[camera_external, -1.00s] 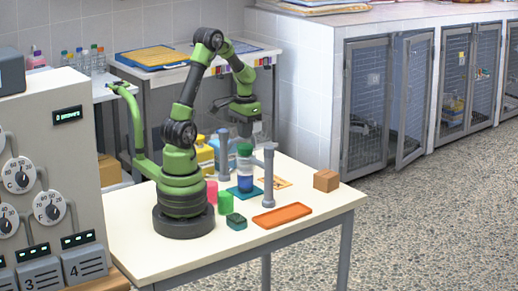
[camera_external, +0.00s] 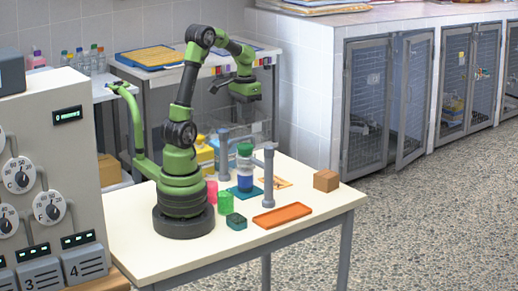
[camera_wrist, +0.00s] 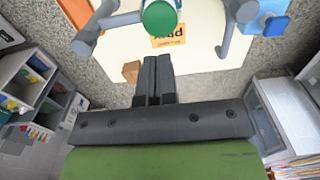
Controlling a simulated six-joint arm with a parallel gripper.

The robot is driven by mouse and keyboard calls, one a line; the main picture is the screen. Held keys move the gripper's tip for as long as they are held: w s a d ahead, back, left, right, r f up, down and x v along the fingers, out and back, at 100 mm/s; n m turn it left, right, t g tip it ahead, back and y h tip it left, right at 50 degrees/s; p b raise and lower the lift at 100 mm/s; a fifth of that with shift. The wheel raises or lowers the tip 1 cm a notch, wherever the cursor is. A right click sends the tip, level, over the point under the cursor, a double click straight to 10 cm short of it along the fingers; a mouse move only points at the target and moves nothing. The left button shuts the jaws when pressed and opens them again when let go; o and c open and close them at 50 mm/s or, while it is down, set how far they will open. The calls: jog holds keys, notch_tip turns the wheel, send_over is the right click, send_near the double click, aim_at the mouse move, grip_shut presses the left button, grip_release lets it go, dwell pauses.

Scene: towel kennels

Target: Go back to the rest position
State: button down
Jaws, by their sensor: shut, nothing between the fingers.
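My gripper (camera_external: 245,97) hangs in the air above and behind the white table, clear of everything on it. In the wrist view my gripper (camera_wrist: 157,62) has its two dark fingers together, with nothing between them. Below it on the table stands a stack (camera_external: 245,172) with a green top, a white band and a blue lower part, on a blue mat (camera_external: 236,193). Its green top (camera_wrist: 160,17) shows at the upper edge of the wrist view. Grey posts (camera_external: 268,180) stand beside the stack.
The table also holds an orange tray (camera_external: 282,215), a brown block (camera_external: 326,180), a pink cup (camera_external: 212,191), a green cup (camera_external: 225,202), a dark green box (camera_external: 236,221) and an orange card (camera_wrist: 170,42). A dial panel (camera_external: 45,170) stands at left. Cages (camera_external: 367,105) line the right.

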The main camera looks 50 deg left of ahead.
jog(key=s+d+r+m+t+y, duration=0.1)
jog(key=s+d+r+m+t, duration=0.1)
jog(key=s, duration=0.4)
jog(key=s+d+r+m+t+y, duration=0.1)
jog(key=s+d+r+m+t, duration=0.1)
jog(key=s+r+t, duration=0.3)
jog(key=shift+s+d+r, duration=0.15)
jog(key=shift+s+r, duration=0.1)
jog(key=shift+s, duration=0.35)
dwell(1.1)
